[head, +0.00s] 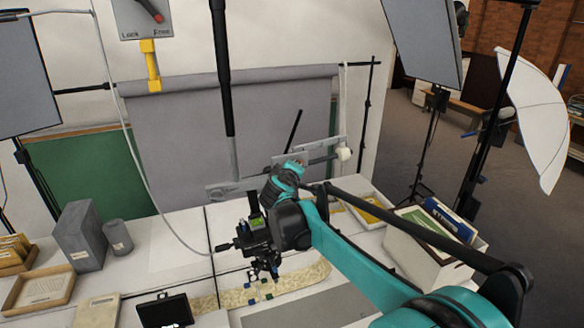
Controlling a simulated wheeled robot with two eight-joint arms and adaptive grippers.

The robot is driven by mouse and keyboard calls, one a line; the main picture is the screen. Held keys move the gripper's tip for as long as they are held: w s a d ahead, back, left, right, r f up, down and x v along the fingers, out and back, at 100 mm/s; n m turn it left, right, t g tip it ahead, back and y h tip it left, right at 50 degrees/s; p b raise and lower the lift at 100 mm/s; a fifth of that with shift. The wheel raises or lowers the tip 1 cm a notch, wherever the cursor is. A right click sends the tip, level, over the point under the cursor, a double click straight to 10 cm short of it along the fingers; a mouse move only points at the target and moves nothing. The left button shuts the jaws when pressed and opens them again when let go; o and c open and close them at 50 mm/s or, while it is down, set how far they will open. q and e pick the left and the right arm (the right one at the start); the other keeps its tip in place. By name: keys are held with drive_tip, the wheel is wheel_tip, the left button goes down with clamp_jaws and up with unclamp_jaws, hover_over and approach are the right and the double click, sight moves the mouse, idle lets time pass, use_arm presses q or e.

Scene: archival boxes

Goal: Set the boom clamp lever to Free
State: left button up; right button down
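The clamp plate (128,20) is at the top left of the head view, its top cut off by the frame edge. It is marked "Lock" at left and "Free" at right. The lever (157,15) on it has a red end that slants down to the right, with its tip just above the word "Free". My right gripper (264,270) hangs low over the table, far below and right of the lever. It is small and dark, and I cannot tell whether its fingers are apart. My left gripper is not in view.
A yellow bracket (151,66) is below the plate. A black pole (221,70) hangs between the plate and my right arm. A grey box (82,236) and a grey cylinder (117,237) stand at left; a white box (413,252) stands at right. Light stands flank the table.

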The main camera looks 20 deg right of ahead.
drive_tip(key=shift+d, duration=0.25)
idle(0.5)
